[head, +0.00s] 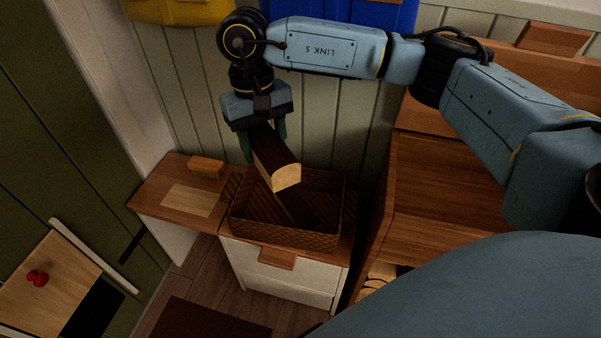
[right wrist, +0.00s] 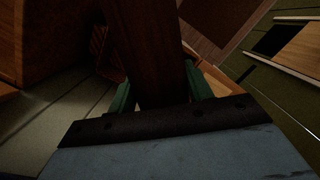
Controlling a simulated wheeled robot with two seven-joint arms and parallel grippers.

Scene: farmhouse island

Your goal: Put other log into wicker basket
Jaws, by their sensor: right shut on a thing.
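My right gripper (head: 264,138) is shut on a split log (head: 274,162) with dark bark and a pale cut end. It holds the log over the wicker basket (head: 288,238), tilted, with the cut end toward the camera. I cannot tell whether the log touches the basket's rim. The right wrist view shows the log (right wrist: 152,60) between the green fingers (right wrist: 158,92). The brown woven basket stands on a wooden top above a white cabinet. Another long wooden piece seems to lie inside it, partly hidden by the held log. My left gripper is not in view.
A small brown block (head: 206,167) lies on the bench (head: 150,190) left of the basket. A tall wooden shelf unit (head: 440,190) stands close on the right, with logs (head: 377,278) low inside. Blue and yellow items hang on the wall behind my arm.

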